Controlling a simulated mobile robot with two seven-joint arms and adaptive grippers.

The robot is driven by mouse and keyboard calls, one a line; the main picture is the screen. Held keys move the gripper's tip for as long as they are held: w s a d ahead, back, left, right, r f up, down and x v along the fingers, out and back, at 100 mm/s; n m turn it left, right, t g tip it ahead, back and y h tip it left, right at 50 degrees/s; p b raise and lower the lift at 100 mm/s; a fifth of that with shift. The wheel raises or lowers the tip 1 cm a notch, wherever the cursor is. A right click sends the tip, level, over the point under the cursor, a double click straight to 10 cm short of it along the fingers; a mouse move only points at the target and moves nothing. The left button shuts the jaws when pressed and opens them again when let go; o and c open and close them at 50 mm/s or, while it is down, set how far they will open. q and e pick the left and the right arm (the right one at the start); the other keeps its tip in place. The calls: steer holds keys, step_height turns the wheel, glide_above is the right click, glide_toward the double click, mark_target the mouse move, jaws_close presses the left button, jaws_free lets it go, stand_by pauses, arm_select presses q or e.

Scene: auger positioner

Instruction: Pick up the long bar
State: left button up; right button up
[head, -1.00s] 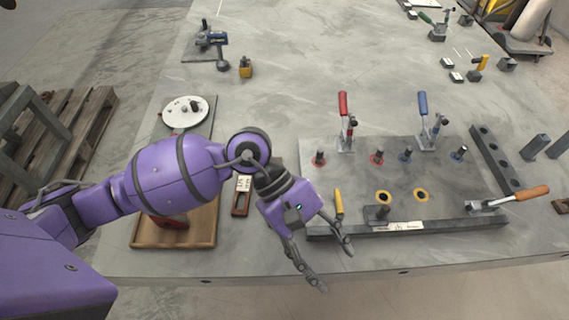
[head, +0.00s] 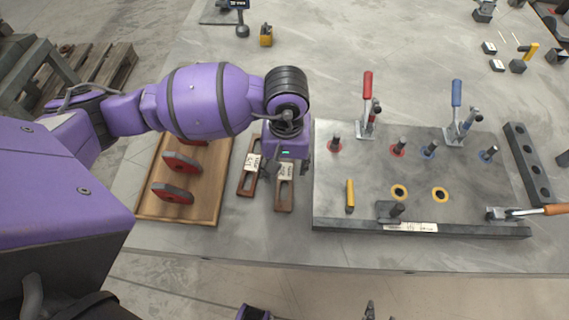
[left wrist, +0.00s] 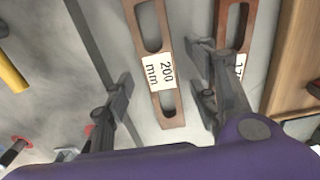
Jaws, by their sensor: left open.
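The long bar, a flat brown slotted bar with a white "200 mm" label, lies on the table in the head view (head: 284,196) and the left wrist view (left wrist: 167,106). My left gripper (head: 286,168) is above it, open, with the fingers on either side of the bar in the left wrist view (left wrist: 165,90). I see no grip on it. A similar slotted bar (head: 245,180) lies beside it, toward the tray; its label is partly hidden by a finger in the wrist view. Small dark tips and a purple part at the head view's bottom edge may be my right gripper, mostly cut off.
A wooden tray (head: 208,200) with red-and-grey pieces stands to the left. To the right, a steel fixture plate (head: 335,185) carries pins, a yellow peg (head: 350,195) and red, blue and orange-handled clamps. The table's front strip is clear.

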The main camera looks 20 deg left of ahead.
arm_select(q)
steer(key=shift+f, duration=0.3)
jaws_close()
steer(key=shift+r, duration=0.15)
stand_by(0.3)
